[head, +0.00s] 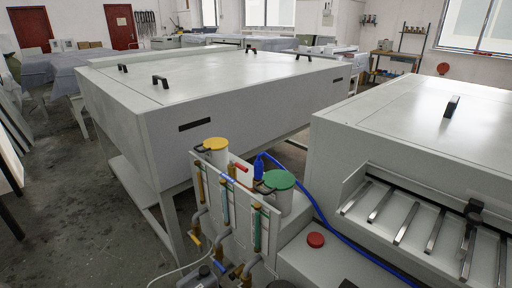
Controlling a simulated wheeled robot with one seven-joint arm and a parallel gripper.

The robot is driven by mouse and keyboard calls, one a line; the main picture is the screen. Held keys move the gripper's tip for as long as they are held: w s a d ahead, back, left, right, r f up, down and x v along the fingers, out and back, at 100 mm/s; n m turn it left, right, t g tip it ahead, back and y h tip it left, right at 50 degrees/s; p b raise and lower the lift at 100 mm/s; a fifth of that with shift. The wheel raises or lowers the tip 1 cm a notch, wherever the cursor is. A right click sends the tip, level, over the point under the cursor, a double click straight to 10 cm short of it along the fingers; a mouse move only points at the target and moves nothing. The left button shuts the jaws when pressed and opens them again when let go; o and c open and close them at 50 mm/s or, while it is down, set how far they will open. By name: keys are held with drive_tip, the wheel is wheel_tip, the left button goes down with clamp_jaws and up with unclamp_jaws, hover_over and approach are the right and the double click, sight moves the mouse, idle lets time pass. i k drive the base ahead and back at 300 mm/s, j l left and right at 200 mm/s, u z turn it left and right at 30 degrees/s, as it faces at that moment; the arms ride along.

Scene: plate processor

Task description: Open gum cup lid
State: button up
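Two pale grey cups stand side by side on a panel of pipes in the lower middle of the head view. One has a yellow lid (215,144) and the other a green lid (279,180). Both lids lie flat and shut on their cups, each with a dark handle at its left side. No label shows which of them is the gum cup. My gripper is not in view.
A pipe panel (237,197) with coloured tubes and red and blue valve handles stands in front of the cups. A big white machine (240,95) is behind, and another machine (400,130) with metal bars is at right. A red button (316,240) and blue hose lie nearby. Floor is clear at left.

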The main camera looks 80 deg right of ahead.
sight(213, 143)
drive_tip(key=i+l+z, duration=0.1)
drive_tip(key=z, duration=0.25)
drive_tip(key=i+z, duration=0.5)
drive_tip(key=z, duration=0.15)
drive_tip(key=i+j+z, duration=0.1)
drive_tip(key=i, duration=0.3)
drive_tip(key=i+j+z, duration=0.1)
drive_tip(key=i, duration=0.25)
